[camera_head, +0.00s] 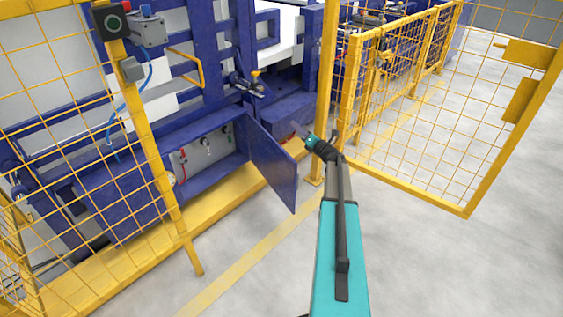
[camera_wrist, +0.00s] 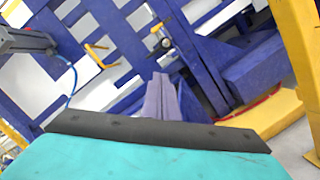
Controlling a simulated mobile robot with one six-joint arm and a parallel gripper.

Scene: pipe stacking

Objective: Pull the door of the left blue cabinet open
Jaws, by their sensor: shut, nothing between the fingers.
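The left blue cabinet (camera_head: 152,140) is low in the blue machine frame in the head view. Its door (camera_head: 272,168) stands swung outward from the right side of the opening. Inside, a pale back panel (camera_head: 205,150) with small red and white fittings shows. My gripper (camera_head: 296,130) is to the right of the door's upper part, its narrow fingers together and empty. I cannot tell whether it touches the door.
A yellow post (camera_head: 326,90) stands just right of my gripper. A yellow mesh gate (camera_head: 480,110) stands open at the right, and another mesh panel (camera_head: 60,120) covers the left. A yellow floor beam (camera_head: 110,262) runs before the machine. Grey floor is clear in front.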

